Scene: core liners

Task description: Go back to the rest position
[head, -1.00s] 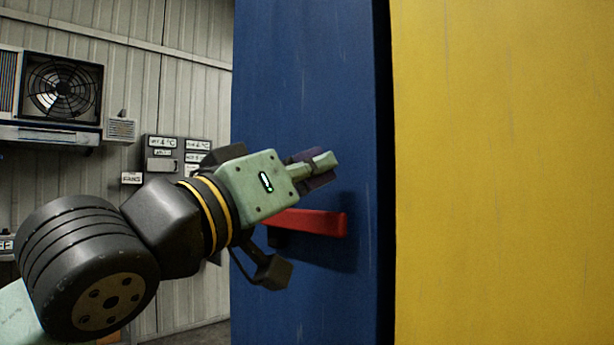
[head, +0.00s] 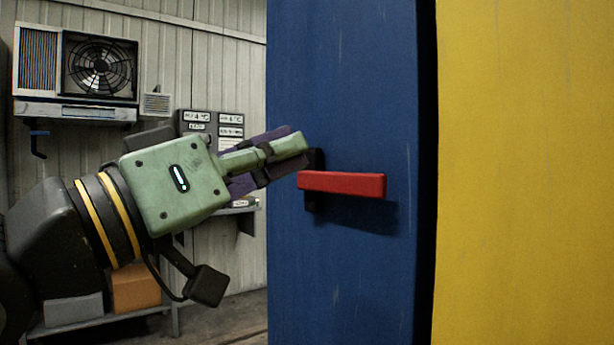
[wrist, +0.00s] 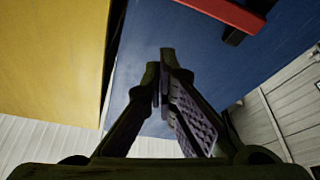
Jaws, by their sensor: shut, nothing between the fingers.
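My gripper (head: 300,146) is shut and empty. In the head view its fingertips are in front of the blue panel (head: 345,80), just up and left of the red handle (head: 345,184). The handle is a horizontal bar on a dark mount. I cannot tell from the head view how close the fingers are to it. In the wrist view my gripper (wrist: 166,58) points at the blue panel (wrist: 190,45), and the red handle (wrist: 228,12) is at the top edge, apart from the fingertips.
A yellow panel (head: 525,170) stands right of the blue one, past a dark gap. Behind my arm are a wall unit with a fan (head: 100,66), a labelled panel (head: 212,125) and a low shelf with an orange box (head: 136,290). Open floor shows at lower left of the blue panel.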

